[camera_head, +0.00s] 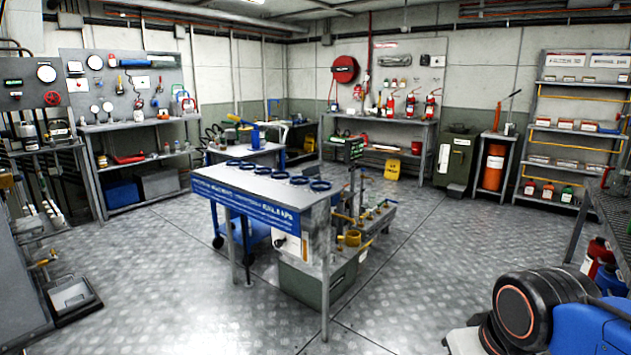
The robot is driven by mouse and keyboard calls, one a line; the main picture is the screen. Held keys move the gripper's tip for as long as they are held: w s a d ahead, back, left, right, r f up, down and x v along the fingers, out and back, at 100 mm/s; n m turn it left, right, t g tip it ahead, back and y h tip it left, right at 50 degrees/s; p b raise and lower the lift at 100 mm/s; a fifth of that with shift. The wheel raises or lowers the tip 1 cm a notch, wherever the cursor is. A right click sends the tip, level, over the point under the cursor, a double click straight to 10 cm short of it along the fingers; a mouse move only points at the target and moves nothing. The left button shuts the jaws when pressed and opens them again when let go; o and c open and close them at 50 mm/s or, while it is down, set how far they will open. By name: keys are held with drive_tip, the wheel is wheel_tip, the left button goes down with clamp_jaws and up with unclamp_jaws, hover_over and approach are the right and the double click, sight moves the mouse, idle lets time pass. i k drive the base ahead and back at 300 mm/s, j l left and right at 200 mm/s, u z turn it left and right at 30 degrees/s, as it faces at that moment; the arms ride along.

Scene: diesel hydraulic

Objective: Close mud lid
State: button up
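I cannot tell for sure which thing here is the mud lid. A dark green box (312,287) stands on the floor under and beside the blue-edged table; its top is partly hidden by the table. A low grey box (73,297) with a flat top lies on the floor at the left. A tall dark green bin (454,160) stands against the back wall, and its top looks closed at this distance. My gripper is not in view.
The blue-edged table (262,187) with several blue rings stands in the middle. Shelves (575,125) and a workbench (150,157) line the walls. A dark bench (612,215) is at the right. The metal floor (180,275) is clear at the front left and right of the table.

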sight(313, 172)
drive_tip(key=i+l+z, duration=0.2)
drive_tip(key=i+z, duration=0.2)
drive_tip(key=i, duration=0.7)
drive_tip(key=i+j+z, duration=0.1)
drive_tip(key=i+z, duration=0.3)
drive_tip(key=i, duration=0.75)
drive_tip(key=i+l+z, duration=0.1)
drive_tip(key=i+z, duration=0.2)
drive_tip(key=i, duration=0.55)
drive_tip(key=i+j+z, duration=0.1)
drive_tip(key=i+z, duration=0.25)
drive_tip(key=i, duration=0.5)
drive_tip(key=i+u, duration=0.1)
drive_tip(key=i, duration=0.75)
drive_tip(key=i+l+u, duration=0.15)
drive_tip(key=i, duration=0.7)
drive_tip(key=i+l+u, duration=0.15)
drive_tip(key=i, duration=1.6)
drive_tip(key=i+j+u, duration=0.15)
drive_tip(key=i+u, duration=1)
drive_tip(key=i+l+u, duration=0.25)
drive_tip(key=u, duration=0.15)
drive_tip(key=i+j+u, duration=0.1)
drive_tip(key=i+u, duration=0.55)
drive_tip(key=u, duration=0.2)
drive_tip(key=i+l+u, duration=0.1)
drive_tip(key=i+u, duration=0.35)
drive_tip(key=i+l+u, duration=0.2)
drive_tip(key=u, duration=0.25)
